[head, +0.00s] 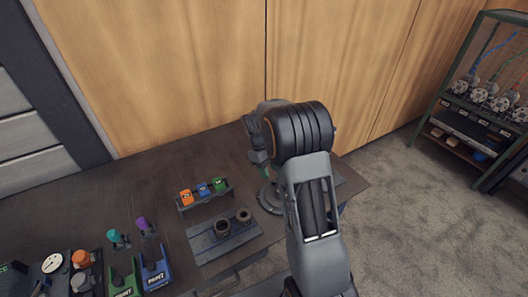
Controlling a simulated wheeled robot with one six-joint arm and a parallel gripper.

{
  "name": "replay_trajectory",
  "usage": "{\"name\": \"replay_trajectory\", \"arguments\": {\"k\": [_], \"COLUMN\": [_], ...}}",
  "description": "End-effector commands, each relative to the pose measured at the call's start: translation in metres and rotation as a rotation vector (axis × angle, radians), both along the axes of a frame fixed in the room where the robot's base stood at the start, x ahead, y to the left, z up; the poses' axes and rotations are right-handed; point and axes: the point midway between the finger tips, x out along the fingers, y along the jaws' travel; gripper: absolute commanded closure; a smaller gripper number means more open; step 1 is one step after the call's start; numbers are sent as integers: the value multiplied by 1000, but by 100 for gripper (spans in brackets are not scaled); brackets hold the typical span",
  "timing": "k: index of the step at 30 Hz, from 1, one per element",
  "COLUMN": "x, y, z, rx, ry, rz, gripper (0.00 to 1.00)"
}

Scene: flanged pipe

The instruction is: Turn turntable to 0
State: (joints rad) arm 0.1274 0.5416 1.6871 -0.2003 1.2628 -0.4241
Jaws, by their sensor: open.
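A dark round base (268,199), which looks like the turntable, is on the table near its right end. My arm hides its right side, and I cannot read any angle mark on it. A small green part shows just above it, partly hidden. My gripper (260,160) hangs over the table just above and behind this base, seen small and partly covered by my wrist. It is open, and I see nothing held in it. I cannot tell whether it touches anything.
A dark plate with two flanged pipe pieces (222,227) lies left of the base. A small rack (205,200) holds orange, blue and green blocks. Paint holders (155,270) and a gauge (53,263) stand at front left. A wooden wall is behind; a shelf (470,130) stands right.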

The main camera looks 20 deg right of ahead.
Motion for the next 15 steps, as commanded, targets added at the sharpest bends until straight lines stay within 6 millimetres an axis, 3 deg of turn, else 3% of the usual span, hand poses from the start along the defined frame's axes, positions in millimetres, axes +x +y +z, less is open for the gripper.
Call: {"name": "replay_trajectory", "arguments": {"k": [9, 15], "x": [24, 33], "y": [10, 14], "z": [60, 85], "rx": [0, 0], "ry": [-3, -1], "rz": [2, 2], "gripper": [56, 56]}}
